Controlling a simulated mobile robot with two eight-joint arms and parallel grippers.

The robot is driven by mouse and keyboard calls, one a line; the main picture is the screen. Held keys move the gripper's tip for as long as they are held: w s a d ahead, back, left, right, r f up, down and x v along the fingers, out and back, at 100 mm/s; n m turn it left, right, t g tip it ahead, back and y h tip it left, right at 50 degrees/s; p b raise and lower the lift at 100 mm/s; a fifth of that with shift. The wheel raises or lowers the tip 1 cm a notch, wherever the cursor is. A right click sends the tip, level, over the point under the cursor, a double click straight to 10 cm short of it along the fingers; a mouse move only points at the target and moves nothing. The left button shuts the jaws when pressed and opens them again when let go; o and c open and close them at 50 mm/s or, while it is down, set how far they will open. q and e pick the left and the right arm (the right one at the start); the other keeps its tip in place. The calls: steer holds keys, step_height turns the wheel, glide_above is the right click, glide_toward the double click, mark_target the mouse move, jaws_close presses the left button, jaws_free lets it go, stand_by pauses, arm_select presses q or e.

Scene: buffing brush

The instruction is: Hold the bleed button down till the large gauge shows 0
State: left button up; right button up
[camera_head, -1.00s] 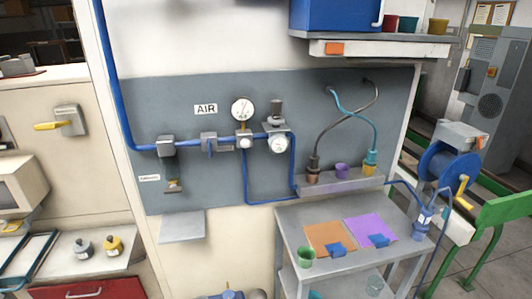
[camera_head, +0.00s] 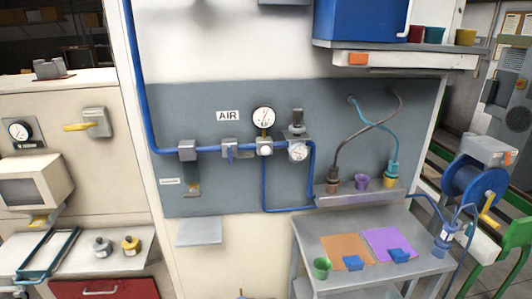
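The large gauge (camera_head: 263,118) is a round white dial on a brass stem above the blue air pipe (camera_head: 212,150), right of the AIR label. Its needle is too small to read surely. A round pale knob or button (camera_head: 265,149) sits on the grey block directly below it; I cannot tell whether this is the bleed button. A smaller gauge (camera_head: 298,151) sits to the right, under a dark-topped regulator (camera_head: 297,120). A fitting (camera_head: 192,188) hangs below the pipe at the left beside a small unreadable label. Neither of my grippers is in view.
A small grey shelf (camera_head: 199,232) juts from the wall below the panel. A grey cart (camera_head: 350,232) with orange and purple sheets stands at the right, near a blue hose reel (camera_head: 474,185). A counter (camera_head: 100,262) is at the left. The panel front is clear.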

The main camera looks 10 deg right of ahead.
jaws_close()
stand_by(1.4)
